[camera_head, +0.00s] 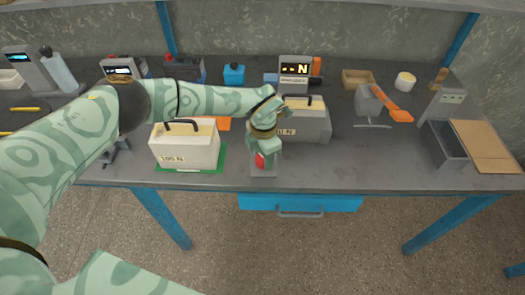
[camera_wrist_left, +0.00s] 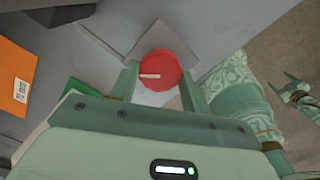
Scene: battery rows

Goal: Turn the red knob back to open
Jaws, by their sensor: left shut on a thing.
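The red knob (camera_wrist_left: 160,68) sits on a light grey plate at the front edge of the bench, with a white pointer line on its face. In the left wrist view the line runs roughly level, toward the left. My left gripper (camera_wrist_left: 162,84) has one finger on each side of the knob and is shut on it. In the head view my left gripper (camera_head: 261,154) reaches down over the knob (camera_head: 260,161), hiding most of it. My right gripper (camera_wrist_left: 296,92) shows at the right edge of the left wrist view, away from the bench over the floor, with its fingers apart.
A cream-topped box marked 100 N (camera_head: 185,149) stands on a green mat left of the knob. A similar grey box (camera_head: 311,122) stands close on the right. An orange card (camera_wrist_left: 14,78) lies nearby. A blue drawer (camera_head: 345,203) hangs below the bench.

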